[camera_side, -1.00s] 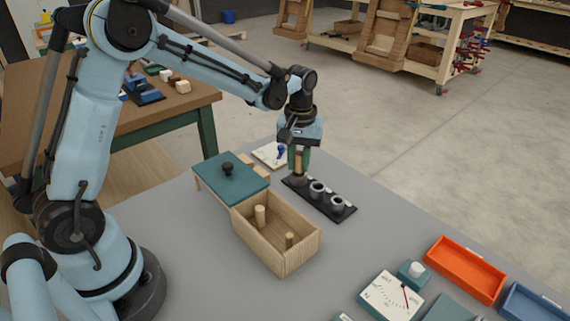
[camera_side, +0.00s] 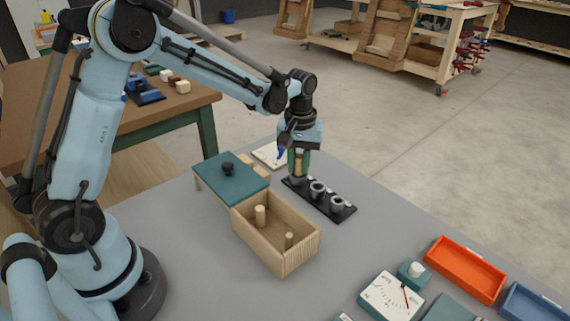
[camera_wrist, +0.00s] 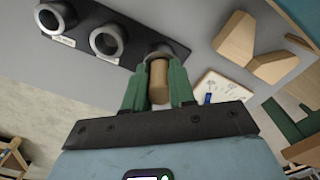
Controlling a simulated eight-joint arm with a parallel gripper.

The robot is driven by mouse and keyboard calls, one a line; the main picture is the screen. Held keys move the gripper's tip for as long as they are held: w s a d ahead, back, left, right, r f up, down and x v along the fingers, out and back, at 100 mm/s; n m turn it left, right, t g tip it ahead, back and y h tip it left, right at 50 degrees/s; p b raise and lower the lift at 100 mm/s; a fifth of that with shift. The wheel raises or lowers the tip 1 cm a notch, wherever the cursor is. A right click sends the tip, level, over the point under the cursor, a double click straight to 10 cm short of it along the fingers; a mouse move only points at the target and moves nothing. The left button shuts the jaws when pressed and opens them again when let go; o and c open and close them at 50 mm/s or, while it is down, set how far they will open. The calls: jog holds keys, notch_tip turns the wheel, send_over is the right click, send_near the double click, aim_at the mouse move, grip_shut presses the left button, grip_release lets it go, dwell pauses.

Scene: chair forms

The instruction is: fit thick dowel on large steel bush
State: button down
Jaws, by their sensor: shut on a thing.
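My gripper (camera_side: 299,170) is shut on a thick wooden dowel, with a green finger on each side. In the wrist view the dowel (camera_wrist: 159,84) stands between the fingertips (camera_wrist: 158,88). The dowel is upright over the far-end steel bush (camera_wrist: 160,52) of a black strip (camera_side: 326,203). Its lower end is at that bush; how far it sits in is hidden. Two other steel bushes, the middle one (camera_side: 318,189) and the near one (camera_side: 337,203), stand empty on the strip. I cannot read their labels.
An open wooden box (camera_side: 291,262) with two dowels inside stands left of the strip, its teal lid (camera_side: 231,179) behind it. A white card (camera_side: 268,156) lies behind the gripper. A dial gauge (camera_side: 391,296) and orange tray (camera_side: 465,270) are at front right.

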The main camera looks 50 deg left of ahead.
jog(key=shift+f, duration=0.2)
jog(key=shift+c, duration=1.5)
grip_release()
jog(key=shift+r, duration=0.1)
jog(key=shift+r, duration=3.45)
